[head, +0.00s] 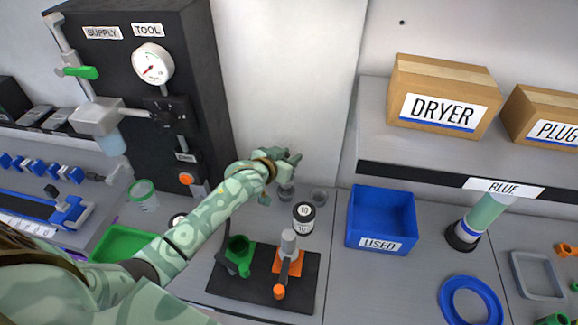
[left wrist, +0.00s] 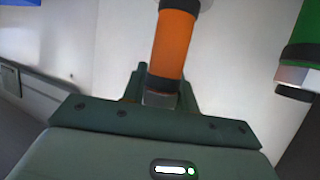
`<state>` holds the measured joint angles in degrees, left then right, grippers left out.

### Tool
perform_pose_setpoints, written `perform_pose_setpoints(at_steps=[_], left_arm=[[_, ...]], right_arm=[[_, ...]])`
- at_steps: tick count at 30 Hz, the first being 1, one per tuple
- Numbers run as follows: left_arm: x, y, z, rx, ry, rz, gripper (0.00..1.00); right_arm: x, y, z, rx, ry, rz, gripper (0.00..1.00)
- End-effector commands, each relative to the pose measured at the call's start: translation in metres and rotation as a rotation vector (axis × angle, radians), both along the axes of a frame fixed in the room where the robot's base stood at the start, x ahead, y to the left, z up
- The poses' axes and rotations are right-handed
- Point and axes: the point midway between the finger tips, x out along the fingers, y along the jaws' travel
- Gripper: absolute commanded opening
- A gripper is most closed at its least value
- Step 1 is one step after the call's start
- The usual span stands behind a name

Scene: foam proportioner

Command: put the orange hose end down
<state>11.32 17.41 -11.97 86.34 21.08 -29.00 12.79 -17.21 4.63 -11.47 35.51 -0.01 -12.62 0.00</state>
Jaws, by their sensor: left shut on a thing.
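In the left wrist view an orange hose end (left wrist: 172,42) with black bands and a metal tip stands between the jaws of my left gripper (left wrist: 160,97), which is shut on it. A green hose end (left wrist: 306,40) with a metal collar is at the right edge of that view, apart from the gripper. In the head view my left gripper (head: 284,163) is up in front of the pale wall, beyond the dark mat. The held orange hose end cannot be made out there. My right gripper is not in view.
A dark mat (head: 225,288) bears green and orange fittings.

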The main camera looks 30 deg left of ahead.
Motion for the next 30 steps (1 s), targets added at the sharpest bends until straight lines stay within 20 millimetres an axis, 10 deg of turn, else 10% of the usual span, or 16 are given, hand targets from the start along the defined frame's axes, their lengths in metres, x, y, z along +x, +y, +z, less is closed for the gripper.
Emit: perform_pose_setpoints(at_steps=[5, 27, 28, 30], left_arm=[[-0.001, 0.0, -0.03, 0.0, 0.003, 0.0, 0.0], [-0.002, -0.001, -0.04, 0.001, 0.001, 0.0, 0.0], [-0.002, -0.001, -0.041, 0.001, 0.002, 0.0, 0.35], [-0.002, -0.001, -0.041, 0.001, 0.002, 0.0, 0.51]], right_arm=[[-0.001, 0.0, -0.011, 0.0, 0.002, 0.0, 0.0], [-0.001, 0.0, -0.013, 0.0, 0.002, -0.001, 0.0], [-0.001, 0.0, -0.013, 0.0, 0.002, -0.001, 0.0], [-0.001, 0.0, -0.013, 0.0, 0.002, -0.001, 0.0]])
